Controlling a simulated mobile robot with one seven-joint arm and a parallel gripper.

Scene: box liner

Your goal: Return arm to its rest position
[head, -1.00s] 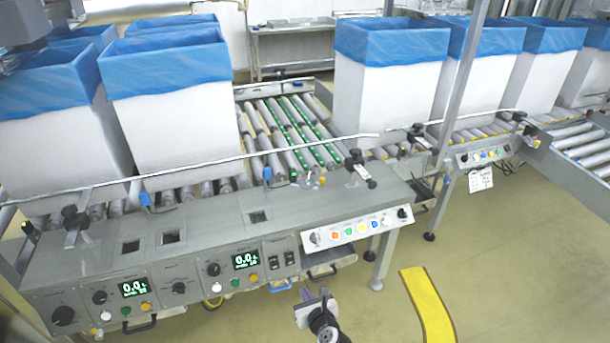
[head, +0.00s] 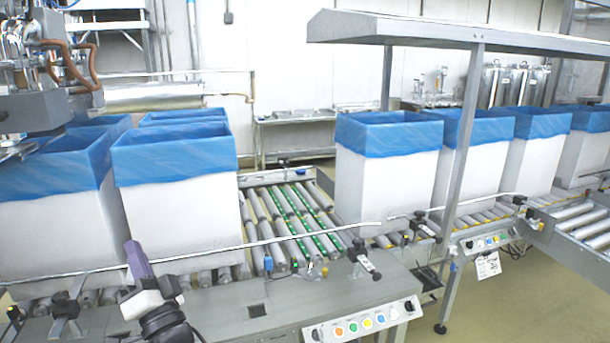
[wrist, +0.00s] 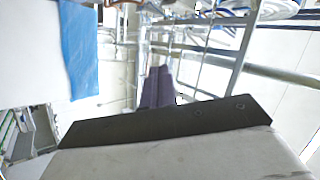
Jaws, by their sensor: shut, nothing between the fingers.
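My gripper (head: 132,250) rises at the lower left of the head view, with its purple fingers pointing up in front of a blue-lined white box. In the wrist view its fingers (wrist: 155,88) are together and hold nothing. Part of my dark arm shows below the gripper in the head view, and the rest is out of the picture.
White boxes with blue liners stand on the roller conveyor at left (head: 178,195) and right (head: 388,170). Bare rollers (head: 290,215) lie between them. The control console (head: 270,305) and a guide rail run along the front. A post (head: 462,150) carries a canopy at right.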

